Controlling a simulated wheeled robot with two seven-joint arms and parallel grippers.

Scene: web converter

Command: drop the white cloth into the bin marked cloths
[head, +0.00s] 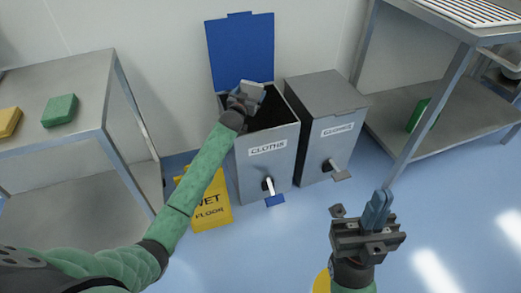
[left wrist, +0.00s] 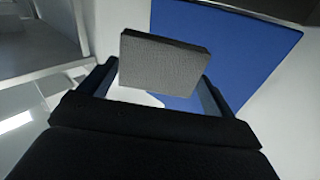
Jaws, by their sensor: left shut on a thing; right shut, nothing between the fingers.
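The bin marked cloths (head: 266,165) stands against the wall, its blue lid (head: 241,50) raised and its dark opening uncovered. My left gripper (head: 246,94) is over the left part of that opening, shut on the white cloth (head: 254,90). The cloth looks like a small flat folded pad, pale in the head view. In the left wrist view the cloth (left wrist: 162,62) looks grey and stands up between the fingers, with the blue lid (left wrist: 235,45) behind it. The bin's inside is partly hidden by my gripper. My right gripper (head: 376,210) is shut and empty at the lower right, above the floor.
A second, closed grey bin (head: 325,100) with a label stands right beside the first. A yellow wet floor sign (head: 208,205) is at its front left. A steel table (head: 75,85) with yellow and green pads is at left; steel shelving (head: 455,125) is at right.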

